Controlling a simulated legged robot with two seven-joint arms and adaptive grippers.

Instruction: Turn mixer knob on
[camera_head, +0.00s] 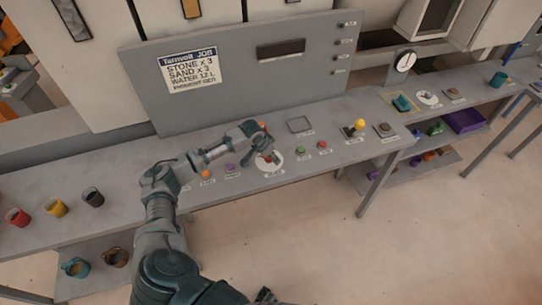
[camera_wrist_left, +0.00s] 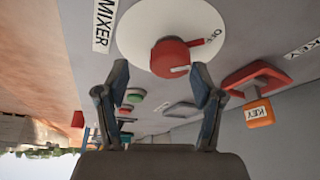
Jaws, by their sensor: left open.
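The mixer knob (camera_wrist_left: 172,58) is red and sits on a white round plate (camera_wrist_left: 140,30) beside a MIXER label (camera_wrist_left: 103,24). Its pointer arm reaches toward the printed OFF mark. In the head view the white plate (camera_head: 276,164) lies on the grey bench, with the knob partly hidden by my gripper. My left gripper (camera_head: 264,150) is over it. In the left wrist view its open fingers (camera_wrist_left: 160,74) spread to either side of the knob, with nothing held. Contact with the knob cannot be told. My right gripper is not in view.
A green button (camera_wrist_left: 134,96) and an orange KEY block (camera_wrist_left: 258,112) in a red holder stand near the knob. A yellow-topped lever (camera_head: 359,125) is farther right. Red (camera_head: 18,217), yellow (camera_head: 56,208) and black mugs (camera_head: 93,198) stand at the left. A grey panel (camera_head: 240,75) rises behind.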

